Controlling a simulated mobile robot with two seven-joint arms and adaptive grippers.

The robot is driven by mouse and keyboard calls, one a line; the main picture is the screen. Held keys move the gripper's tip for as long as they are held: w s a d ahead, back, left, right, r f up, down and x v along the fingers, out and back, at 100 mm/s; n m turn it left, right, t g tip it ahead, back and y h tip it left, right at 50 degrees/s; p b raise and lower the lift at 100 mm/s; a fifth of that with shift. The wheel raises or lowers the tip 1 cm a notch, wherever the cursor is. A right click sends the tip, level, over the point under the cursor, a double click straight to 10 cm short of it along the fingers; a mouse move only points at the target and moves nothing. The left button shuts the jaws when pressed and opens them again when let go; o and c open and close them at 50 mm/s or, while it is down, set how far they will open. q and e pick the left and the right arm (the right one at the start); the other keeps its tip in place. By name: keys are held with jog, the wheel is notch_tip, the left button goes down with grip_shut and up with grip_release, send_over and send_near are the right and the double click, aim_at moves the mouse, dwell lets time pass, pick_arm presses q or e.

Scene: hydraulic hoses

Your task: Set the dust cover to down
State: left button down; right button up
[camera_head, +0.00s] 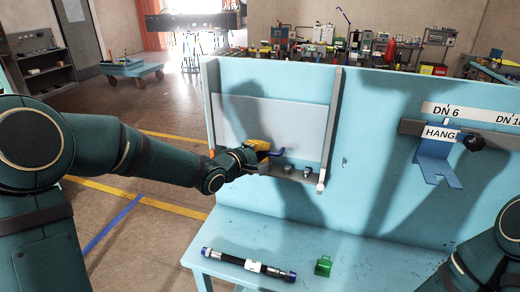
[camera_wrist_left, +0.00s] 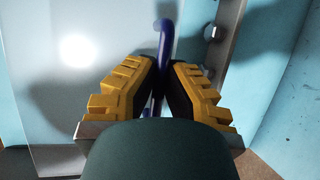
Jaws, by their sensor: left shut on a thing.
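The dust cover (camera_head: 260,118) is a flat pale grey panel between two upright rails on the light blue board. Its lower edge is close above several grey fittings (camera_head: 288,168). A dark blue handle (camera_head: 277,153) sits low on the cover; it also shows in the left wrist view (camera_wrist_left: 163,45). My left gripper (camera_head: 262,152) is at this handle, its yellow-backed fingers (camera_wrist_left: 163,85) closed around it. The dark wrist part hides the lower part of the grip. My right gripper is out of view; only part of the right arm shows at lower right.
A black hose (camera_head: 248,264) with blue ends and a green block (camera_head: 323,265) lie on the light blue bench (camera_head: 350,250). A blue hanger bracket (camera_head: 434,160) sticks out at right. A crowded worktable stands behind the board.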

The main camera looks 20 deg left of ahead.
pick_arm(q)
notch_tip(320, 180, down, 10)
jog(key=b, duration=0.4)
jog(key=shift+f+b, duration=0.15)
jog(key=shift+b, duration=0.2)
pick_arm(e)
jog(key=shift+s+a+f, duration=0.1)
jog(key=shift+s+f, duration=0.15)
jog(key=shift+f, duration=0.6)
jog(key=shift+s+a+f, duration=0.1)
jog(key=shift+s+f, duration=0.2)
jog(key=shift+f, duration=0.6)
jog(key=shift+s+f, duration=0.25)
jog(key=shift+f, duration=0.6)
pick_arm(q)
jog(key=c, duration=1)
grip_release()
jog(key=shift+w+f, duration=0.1)
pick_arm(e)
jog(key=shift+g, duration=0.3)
pick_arm(q)
jog(key=shift+s+a+r, duration=0.1)
jog(key=shift+s+r, duration=0.1)
jog(key=shift+s, duration=0.1)
jog(key=v, duration=1.1)
jog(key=shift+s, duration=0.2)
jog(key=shift+a, duration=0.1)
